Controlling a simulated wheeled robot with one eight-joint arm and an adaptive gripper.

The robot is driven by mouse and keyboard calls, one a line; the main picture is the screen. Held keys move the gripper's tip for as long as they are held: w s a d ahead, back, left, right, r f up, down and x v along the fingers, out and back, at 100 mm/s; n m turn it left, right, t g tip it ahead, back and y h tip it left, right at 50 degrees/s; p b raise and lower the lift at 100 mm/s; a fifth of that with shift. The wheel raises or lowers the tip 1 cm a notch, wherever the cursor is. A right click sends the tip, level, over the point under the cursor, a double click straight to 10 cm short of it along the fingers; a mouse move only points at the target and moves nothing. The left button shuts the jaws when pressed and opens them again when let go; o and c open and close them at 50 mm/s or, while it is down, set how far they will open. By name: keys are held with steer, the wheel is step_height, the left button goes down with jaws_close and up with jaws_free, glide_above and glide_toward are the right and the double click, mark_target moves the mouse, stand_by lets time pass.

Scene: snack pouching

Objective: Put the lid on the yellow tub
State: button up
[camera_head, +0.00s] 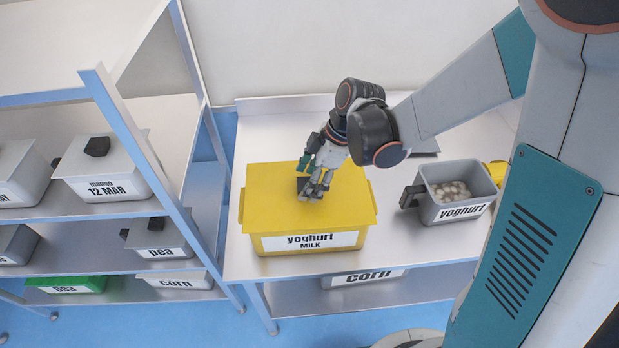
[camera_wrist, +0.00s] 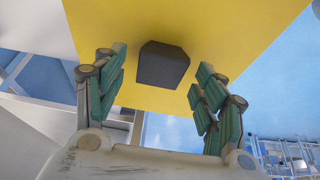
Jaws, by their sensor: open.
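The yellow tub (camera_head: 275,243) stands on the metal table and bears a label reading yoghurt, milk. A yellow lid (camera_head: 267,188) lies on top of it, its rim covering the tub's top. In the wrist view the yellow lid (camera_wrist: 215,45) fills the upper middle, with a dark block-shaped knob (camera_wrist: 163,66) on it. My gripper (camera_head: 311,188) is over the lid's knob in the head view. In the wrist view my gripper (camera_wrist: 160,88) is open, with its green-padded fingers apart on either side of the knob. Clear gaps show between the knob and both fingers.
A grey tub labelled yoghurt (camera_head: 458,192), open with pale round contents, stands to the right on the table (camera_head: 258,262). A shelf rack (camera_head: 120,212) with lidded tubs stands at left.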

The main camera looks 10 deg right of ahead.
steer(key=v, duration=1.2)
steer(key=shift+s, duration=0.1)
steer(key=s+d+f+m+t+h+b, duration=0.2)
steer(key=s+d+m+t+b, duration=0.1)
steer(key=m, duration=0.5)
steer(key=s+d+f+m+t+h+b, duration=0.2)
steer(key=s+d+f+m+t+b, duration=0.1)
steer(key=s+d+m+b, duration=0.3)
steer(key=s+m+t+b, duration=0.1)
steer(key=s+m+b, duration=0.1)
steer(key=s+m, duration=0.1)
steer(key=shift+s+f+h, duration=0.25)
steer(key=shift+h, duration=0.05)
